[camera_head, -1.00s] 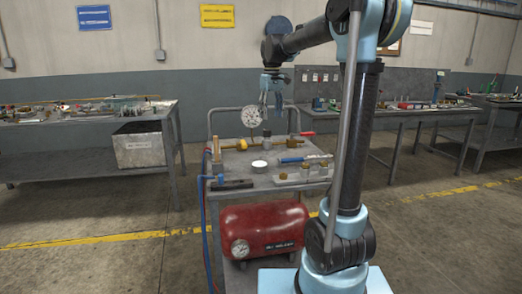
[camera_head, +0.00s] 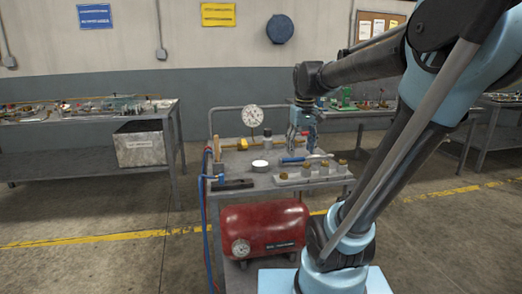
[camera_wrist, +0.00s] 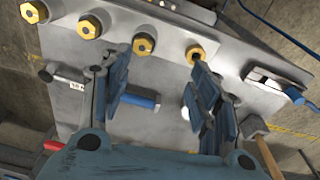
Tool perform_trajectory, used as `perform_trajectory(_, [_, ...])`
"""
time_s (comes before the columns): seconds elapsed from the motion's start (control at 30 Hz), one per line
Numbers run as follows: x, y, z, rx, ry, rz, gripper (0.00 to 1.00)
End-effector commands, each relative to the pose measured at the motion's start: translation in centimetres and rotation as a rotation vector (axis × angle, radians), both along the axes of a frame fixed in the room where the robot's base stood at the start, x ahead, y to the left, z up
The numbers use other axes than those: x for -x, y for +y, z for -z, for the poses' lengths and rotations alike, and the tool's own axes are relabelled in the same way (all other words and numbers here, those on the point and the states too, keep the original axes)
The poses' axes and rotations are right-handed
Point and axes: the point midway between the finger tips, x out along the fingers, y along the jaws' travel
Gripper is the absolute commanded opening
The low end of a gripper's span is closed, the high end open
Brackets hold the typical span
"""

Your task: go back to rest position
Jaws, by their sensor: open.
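My gripper (camera_head: 300,140) hangs fingers-down above the right back part of a grey metal cart top (camera_head: 262,182). In the wrist view my gripper (camera_wrist: 157,72) has its two blue fingers spread apart, with nothing held between them. Below it lies a blue-handled tool (camera_head: 300,158), whose handle also shows between the fingers in the wrist view (camera_wrist: 140,99). My arm reaches in from the right side of the head view.
The cart carries a dial gauge (camera_head: 252,116), a round white item (camera_head: 260,164), a row of brass-topped fittings (camera_head: 307,172) and a dark flat tool (camera_head: 232,184). A red tank (camera_head: 264,230) sits below. A workbench (camera_head: 80,118) stands left; floor between is free.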

Motion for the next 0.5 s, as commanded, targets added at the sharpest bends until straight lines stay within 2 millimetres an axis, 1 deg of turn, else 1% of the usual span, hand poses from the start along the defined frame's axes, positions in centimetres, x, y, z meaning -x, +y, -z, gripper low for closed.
perform_trajectory(0.03, [1.5, -0.6, 1.1, -0.002, -0.006, 0.02, 0.56])
perform_trajectory(0.1, [3.2, -1.2, 2.4, -0.005, -0.016, 0.047, 0.56])
perform_trajectory(0.27, [7.1, -2.5, 6.0, -0.01, -0.037, 0.11, 0.56])
perform_trajectory(0.5, [12.4, -4.0, 11.9, -0.019, -0.068, 0.202, 0.56])
